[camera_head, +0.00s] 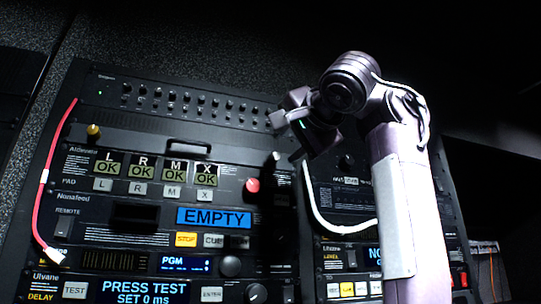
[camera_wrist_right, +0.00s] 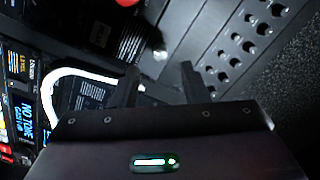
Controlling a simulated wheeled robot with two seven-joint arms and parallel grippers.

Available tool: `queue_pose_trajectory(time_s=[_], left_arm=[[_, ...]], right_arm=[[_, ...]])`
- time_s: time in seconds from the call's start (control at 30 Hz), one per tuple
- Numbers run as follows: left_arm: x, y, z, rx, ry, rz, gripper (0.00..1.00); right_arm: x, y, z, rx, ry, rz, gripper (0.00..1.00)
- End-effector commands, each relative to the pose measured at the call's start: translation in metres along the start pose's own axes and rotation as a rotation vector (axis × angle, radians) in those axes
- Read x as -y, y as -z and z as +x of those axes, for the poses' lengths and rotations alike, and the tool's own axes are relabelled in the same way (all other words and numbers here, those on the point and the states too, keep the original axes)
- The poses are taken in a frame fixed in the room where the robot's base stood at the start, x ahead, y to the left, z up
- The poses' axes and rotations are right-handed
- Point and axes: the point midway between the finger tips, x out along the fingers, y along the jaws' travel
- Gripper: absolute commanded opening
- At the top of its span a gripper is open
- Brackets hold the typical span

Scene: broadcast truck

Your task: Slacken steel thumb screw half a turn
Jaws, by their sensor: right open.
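A small, bright, blurred round knob, which looks like the steel thumb screw (camera_wrist_right: 160,53), shows in the right wrist view just beyond my fingertips, at the edge of the dark panel. In the head view I cannot make it out; that panel corner is in dark shadow. My right gripper (camera_wrist_right: 158,70) is open, its two dark fingers apart with nothing between them, and the knob appears a short way ahead of the gap. In the head view the right gripper (camera_head: 285,112) is in front of the rack's upper right part. My left gripper is not in view.
A brass thumb screw (camera_head: 93,131) is at the panel's upper left. A red button (camera_head: 252,185) sits below the dark corner. A red cable (camera_head: 46,180) hangs at left, and a white cable (camera_head: 318,212) loops under my right arm. A row of knobs (camera_head: 185,100) runs above.

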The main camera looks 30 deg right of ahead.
Motion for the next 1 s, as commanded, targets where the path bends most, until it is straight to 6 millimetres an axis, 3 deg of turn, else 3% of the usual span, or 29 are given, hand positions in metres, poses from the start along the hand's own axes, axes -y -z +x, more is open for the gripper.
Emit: queue_pose_trajectory(time_s=[0.1, 0.33, 0.73, 1.0], left_arm=[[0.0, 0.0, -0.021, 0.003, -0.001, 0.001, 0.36], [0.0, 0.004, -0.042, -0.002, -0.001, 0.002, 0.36], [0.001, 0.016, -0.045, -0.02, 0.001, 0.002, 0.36], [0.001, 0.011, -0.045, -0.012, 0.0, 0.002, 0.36]], right_arm=[[0.004, 0.004, 0.021, -0.001, -0.005, -0.001, 0.41], [0.003, 0.003, 0.054, -0.001, -0.005, -0.001, 0.41], [0.0, 0.0, 0.063, 0.001, -0.001, 0.0, 0.41], [0.0, 0.0, 0.063, 0.002, -0.001, 0.0, 0.08]])
